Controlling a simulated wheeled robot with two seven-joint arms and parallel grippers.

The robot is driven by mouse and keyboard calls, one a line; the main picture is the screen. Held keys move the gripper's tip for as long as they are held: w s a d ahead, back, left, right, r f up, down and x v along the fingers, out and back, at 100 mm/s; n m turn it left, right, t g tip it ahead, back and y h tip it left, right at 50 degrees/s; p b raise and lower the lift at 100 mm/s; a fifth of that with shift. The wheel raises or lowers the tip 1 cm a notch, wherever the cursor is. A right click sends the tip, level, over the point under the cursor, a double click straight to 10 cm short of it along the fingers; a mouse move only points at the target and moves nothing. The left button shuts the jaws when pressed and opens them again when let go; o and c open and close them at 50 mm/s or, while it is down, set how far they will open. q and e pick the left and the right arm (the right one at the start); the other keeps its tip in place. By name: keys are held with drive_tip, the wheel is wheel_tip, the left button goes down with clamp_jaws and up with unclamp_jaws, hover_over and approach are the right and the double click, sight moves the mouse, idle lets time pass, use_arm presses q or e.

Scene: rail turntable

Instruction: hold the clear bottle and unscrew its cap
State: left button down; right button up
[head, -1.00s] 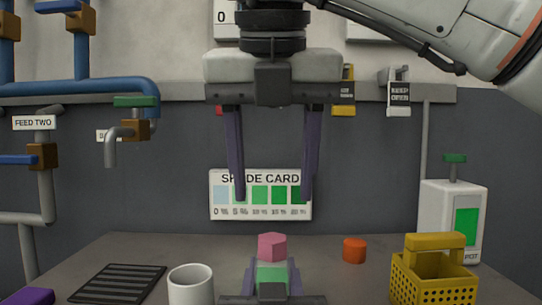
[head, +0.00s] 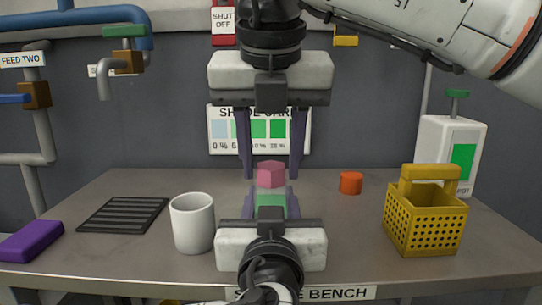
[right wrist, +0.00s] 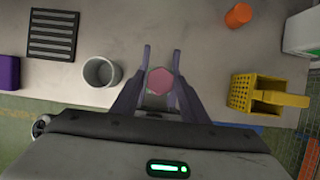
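The clear bottle (head: 270,206) with green contents stands upright at the middle of the bench. Its pink, faceted cap (head: 271,174) is on top. My left gripper (head: 271,197), low in front, is shut on the bottle's body, one finger on each side. My right gripper (head: 271,176) points straight down from above, fingers apart. Its tips are about level with the cap in the head view. In the right wrist view the cap (right wrist: 161,81) lies between the open fingers, with a gap at the left finger. The bottle's base is hidden by my left gripper.
A white mug (head: 192,224) stands close left of my left gripper. A black ribbed mat (head: 122,215) and a purple block (head: 31,240) lie further left. An orange cylinder (head: 350,183), a yellow basket (head: 425,225) and a white dispenser (head: 432,150) stand to the right.

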drive_tip(key=c, duration=0.7)
drive_tip(key=n+y, duration=0.1)
drive_tip(key=n, duration=0.1)
drive_tip(key=shift+d+n, duration=0.15)
drive_tip(key=shift+n, duration=0.15)
drive_tip(key=n+y, duration=0.1)
drive_tip(key=n, duration=0.2)
drive_tip(key=shift+w+n+g, duration=0.1)
drive_tip(key=shift+n+g, duration=0.3)
drive_tip(key=shift+n, duration=0.1)
drive_tip(key=n+y, duration=0.1)
drive_tip(key=n, duration=0.1)
drive_tip(key=n+g+y, duration=0.1)
drive_tip(key=n, duration=0.2)
drive_tip(key=shift+w+d, duration=0.1)
drive_tip(key=shift+d, duration=0.05)
drive_tip(key=shift+n, duration=0.3)
drive_tip(key=n+g, duration=0.1)
drive_tip(key=n, duration=0.2)
drive_tip(key=n+g, duration=0.1)
drive_tip(key=n, duration=0.1)
drive_tip(key=shift+w+n+g, duration=0.15)
drive_tip(key=shift+n+g, duration=0.15)
drive_tip(key=shift+n, duration=0.1)
